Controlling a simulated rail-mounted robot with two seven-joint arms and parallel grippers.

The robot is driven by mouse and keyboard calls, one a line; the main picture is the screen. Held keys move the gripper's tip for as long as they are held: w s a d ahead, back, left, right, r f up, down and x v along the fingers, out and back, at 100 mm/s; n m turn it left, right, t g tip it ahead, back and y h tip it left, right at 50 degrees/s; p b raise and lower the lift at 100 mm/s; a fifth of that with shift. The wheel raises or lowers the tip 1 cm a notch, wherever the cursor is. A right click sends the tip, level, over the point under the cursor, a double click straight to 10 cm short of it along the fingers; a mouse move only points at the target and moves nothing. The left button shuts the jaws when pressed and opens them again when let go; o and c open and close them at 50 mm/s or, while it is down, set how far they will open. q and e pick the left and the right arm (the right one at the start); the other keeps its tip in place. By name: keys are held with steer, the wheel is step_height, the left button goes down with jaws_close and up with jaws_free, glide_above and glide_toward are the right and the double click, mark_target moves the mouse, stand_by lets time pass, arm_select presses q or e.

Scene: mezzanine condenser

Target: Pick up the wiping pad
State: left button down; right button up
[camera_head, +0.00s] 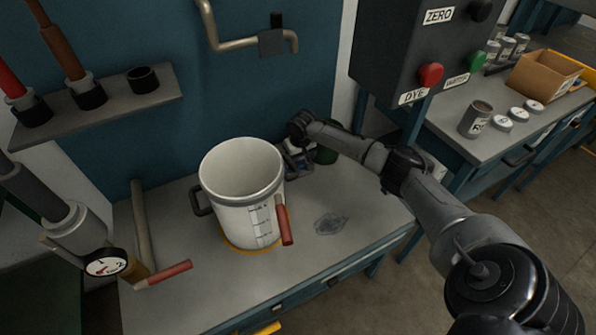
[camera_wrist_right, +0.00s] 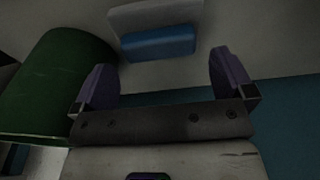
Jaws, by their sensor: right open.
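The wiping pad (camera_wrist_right: 157,32), a block with a white layer and a blue layer, lies on the grey surface at the top middle of the right wrist view. My right gripper (camera_wrist_right: 165,82) is open, its two purple fingers apart with nothing between them. The pad is beyond the fingertips, roughly between their lines and a little nearer the left finger. In the head view my right gripper (camera_head: 297,165) is at the back of the bench, just right of the white bucket, and the pad is mostly hidden there. My left gripper is not in view.
A green cylinder (camera_wrist_right: 60,80) stands close beside the left finger. The white bucket (camera_head: 240,185) with a red-handled part stands on the bench. A clear wet-looking patch (camera_head: 330,223) lies on the bench front.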

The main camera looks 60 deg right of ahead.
mark_target(298, 164)
step_height(298, 164, down, 4)
steer(key=shift+d+r+b, duration=0.1)
steer(key=shift+r+b, duration=0.15)
steer(key=shift+b, duration=0.7)
steer(key=shift+w, duration=0.1)
steer(key=c, duration=0.7)
steer(key=shift+r+p, duration=4.1)
steer(key=shift+r, duration=4.95)
steer(key=shift+c, duration=0.2)
